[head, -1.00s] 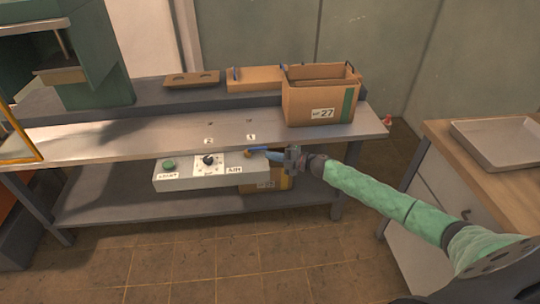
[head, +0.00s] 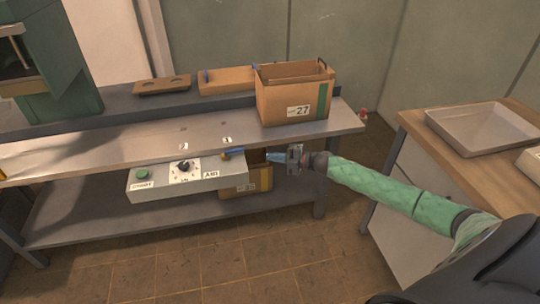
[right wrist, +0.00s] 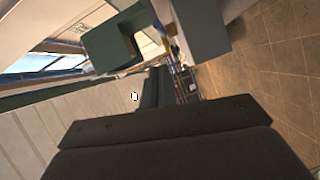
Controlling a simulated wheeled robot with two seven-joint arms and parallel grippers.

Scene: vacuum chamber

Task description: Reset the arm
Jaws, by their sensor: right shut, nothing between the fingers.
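My right gripper (head: 270,156) shows in the head view at the end of my green-sleeved arm. It is shut and empty, pointing left. It is just right of the control box, in front of the bench edge, with a small gap between its tips and the blue-handled switch (head: 232,153). The grey control box (head: 210,185) hangs under the bench top and carries a green button (head: 142,174), a black dial (head: 183,166) and a label reading "ARM" (head: 211,174). In the right wrist view dark gripper parts fill the bottom. My left gripper is out of view.
A cardboard box marked 27 (head: 292,98) stands on the steel bench (head: 110,145). Another carton (head: 258,179) sits on the lower shelf behind the control box. A wooden counter with a grey tray (head: 484,128) is at right. Open floor lies in front.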

